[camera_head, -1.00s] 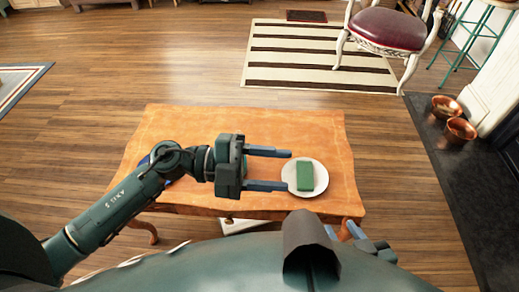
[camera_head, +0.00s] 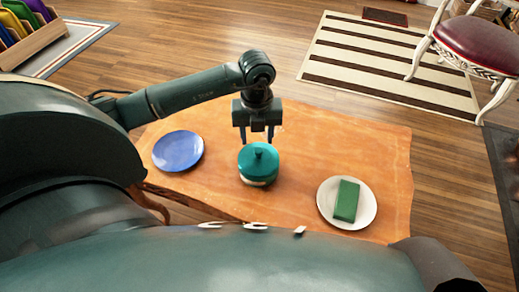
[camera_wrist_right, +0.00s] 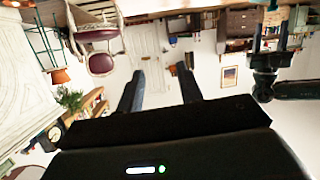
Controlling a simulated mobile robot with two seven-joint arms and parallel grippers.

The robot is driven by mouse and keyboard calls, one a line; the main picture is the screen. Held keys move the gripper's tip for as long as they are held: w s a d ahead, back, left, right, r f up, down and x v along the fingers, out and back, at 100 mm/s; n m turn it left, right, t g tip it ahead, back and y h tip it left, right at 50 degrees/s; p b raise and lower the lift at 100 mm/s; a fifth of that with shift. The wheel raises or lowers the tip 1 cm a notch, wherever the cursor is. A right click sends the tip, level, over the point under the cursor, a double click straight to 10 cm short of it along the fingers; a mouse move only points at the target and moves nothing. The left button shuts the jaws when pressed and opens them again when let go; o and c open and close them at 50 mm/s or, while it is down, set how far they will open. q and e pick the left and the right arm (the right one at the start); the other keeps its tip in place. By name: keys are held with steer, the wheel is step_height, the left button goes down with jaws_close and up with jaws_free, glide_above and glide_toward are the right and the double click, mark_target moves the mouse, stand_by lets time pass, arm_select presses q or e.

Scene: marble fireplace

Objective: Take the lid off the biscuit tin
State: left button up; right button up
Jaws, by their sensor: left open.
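The biscuit tin (camera_head: 262,183) stands upright on the wooden table (camera_head: 312,140), near its middle. Its teal lid (camera_head: 258,162) sits on top and has a small knob. My left gripper (camera_head: 257,137) points down just behind the lid in the head view, its two fingers apart with nothing between them. I cannot tell whether they touch the lid. My right gripper (camera_wrist_right: 158,82) shows in the right wrist view with its fingers apart and empty, away from the table. My left gripper also shows there (camera_wrist_right: 270,38), at the upper right.
A blue plate (camera_head: 178,151) lies left of the tin. A white plate (camera_head: 327,209) with a green block (camera_head: 346,200) on it lies to the right. The table between the tin and white plate is clear. A striped rug (camera_head: 390,70) and a red-seated chair (camera_head: 482,45) are beyond.

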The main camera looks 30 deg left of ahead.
arm_select(q)
steer(key=f, duration=0.1)
steer(key=f+b, duration=0.1)
steer(key=f, duration=0.3)
steer(key=shift+s+d, duration=0.1)
steer(key=shift+d, duration=0.15)
steer(key=shift+f+b, duration=0.3)
steer(key=shift+f, duration=0.15)
arm_select(e)
steer(key=shift+w+a+t+y, duration=0.15)
steer(key=shift+w+t+y, duration=0.2)
steer(key=shift+t, duration=0.35)
arm_select(q)
steer(key=shift+c, duration=0.5)
jaws_close()
steer(key=shift+r, duration=0.1)
